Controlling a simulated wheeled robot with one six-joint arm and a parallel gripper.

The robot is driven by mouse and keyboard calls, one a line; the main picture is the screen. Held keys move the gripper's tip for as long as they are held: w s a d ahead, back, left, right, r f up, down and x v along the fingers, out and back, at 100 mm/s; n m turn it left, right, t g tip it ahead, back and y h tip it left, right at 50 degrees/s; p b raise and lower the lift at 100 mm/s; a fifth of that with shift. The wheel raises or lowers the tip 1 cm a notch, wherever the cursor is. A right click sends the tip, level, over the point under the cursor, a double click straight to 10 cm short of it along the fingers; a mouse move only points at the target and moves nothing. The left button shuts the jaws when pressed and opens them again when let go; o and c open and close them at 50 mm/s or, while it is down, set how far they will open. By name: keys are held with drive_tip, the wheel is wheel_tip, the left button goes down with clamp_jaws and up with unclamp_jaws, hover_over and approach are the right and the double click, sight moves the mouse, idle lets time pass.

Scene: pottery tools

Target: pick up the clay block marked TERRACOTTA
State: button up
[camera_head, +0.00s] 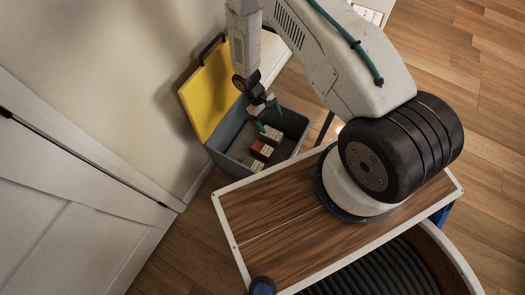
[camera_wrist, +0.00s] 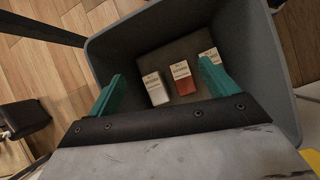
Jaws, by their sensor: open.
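Several small blocks with pale labels lie in a grey box (camera_head: 292,118). In the wrist view, a block with a whitish front (camera_wrist: 157,94) is at the left. A block with a red-brown front (camera_wrist: 185,86) is in the middle, and a third block (camera_wrist: 210,54) is at the right, partly hidden by a finger. The red-brown block also shows in the head view (camera_head: 261,148). The labels are too small to read, so I cannot tell for sure which says TERRACOTTA. My gripper (camera_wrist: 160,70) is open, its green fingers empty above the blocks. It also shows in the head view (camera_head: 270,119).
The box's yellow lid (camera_head: 207,91) stands open on the wall side, with a dark handle on top. The wood floor (camera_head: 490,75) is clear at the right. A white door (camera_head: 65,215) is at the left.

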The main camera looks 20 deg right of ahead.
drive_tip(key=n+t, duration=0.1)
hover_over(262, 148)
drive_tip(key=s+d, duration=0.2)
drive_tip(key=s, duration=0.1)
wheel_tip(262, 148, down, 15)
drive_tip(key=f, duration=0.2)
drive_tip(key=f+t+y, duration=0.1)
drive_tip(key=shift+w+a+f+n, duration=0.15)
drive_tip(key=shift+w+a+n, duration=0.05)
drive_tip(key=shift+w+n, duration=0.1)
drive_tip(key=shift+t+y, duration=0.4)
drive_tip(key=shift+t, duration=0.4)
drive_tip(key=w, duration=0.1)
drive_tip(key=w+a+f, duration=0.1)
drive_tip(key=w+f, duration=0.1)
drive_tip(key=shift+w+a, duration=0.35)
drive_tip(key=shift+a, duration=0.05)
drive_tip(key=shift+f, duration=0.35)
drive_tip(key=f, duration=0.3)
drive_tip(key=s+f, duration=0.1)
drive_tip(key=f, duration=0.2)
drive_tip(key=shift+s+d+f, duration=0.15)
drive_tip(key=shift+f, duration=0.2)
drive_tip(key=c, duration=1.7)
drive_tip(key=shift+r, duration=0.1)
drive_tip(key=shift+c, duration=0.7)
